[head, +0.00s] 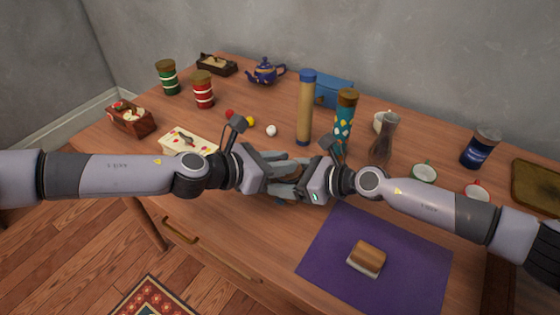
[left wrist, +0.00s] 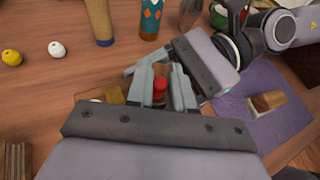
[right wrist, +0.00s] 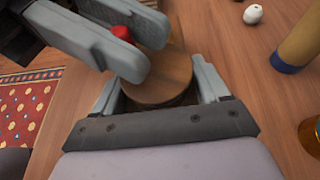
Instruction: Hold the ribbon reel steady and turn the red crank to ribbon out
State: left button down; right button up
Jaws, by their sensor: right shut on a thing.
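The ribbon reel, seen as a round wooden disc (right wrist: 165,78), sits between the fingers of my right gripper (right wrist: 158,85), which is shut on its sides. The red crank knob (right wrist: 122,33) stands above the disc. It also shows in the left wrist view (left wrist: 160,88), between the two fingers of my left gripper (left wrist: 162,80). The left fingers are parted around the knob, with a slight gap visible. In the head view my left gripper (head: 287,170) and right gripper (head: 290,187) meet at mid-table and hide most of the reel. No ribbon is clearly visible.
A purple mat (head: 325,245) with a wooden block (head: 367,254) lies at the front right. Behind the grippers stand a yellow tube (head: 305,110), a patterned tube (head: 344,120) and a glass vase (head: 384,140). A white ball (head: 271,131) and a blue teapot (head: 264,72) are further back.

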dwell(0.3)
pick_arm(q)
jog(key=shift+s+d+n+t+y, duration=0.15)
jog(key=shift+n+t+y, duration=0.3)
jog(key=shift+n+t, duration=0.2)
jog(key=shift+s+d+n+t+y, duration=0.1)
jog(key=shift+n+t+y, duration=0.35)
jog(key=shift+n+t, duration=0.15)
jog(key=n+t+y, duration=0.2)
jog(key=n+y, duration=0.1)
jog(key=shift+s+d+n, duration=0.2)
jog(key=shift+d+n, duration=0.05)
jog(key=shift+d, duration=0.05)
jog(key=shift+d+n+t+y, duration=0.15)
jog(key=shift+n+t+y, duration=0.3)
jog(key=shift+n+y, duration=0.7)
jog(key=shift+d+n+t+y, duration=0.15)
jog(key=shift+n+t+y, duration=0.25)
jog(key=shift+n+y, duration=0.75)
jog(key=shift+y, duration=0.4)
jog(key=c, duration=1.1)
grip_release()
jog(key=shift+s, duration=0.1)
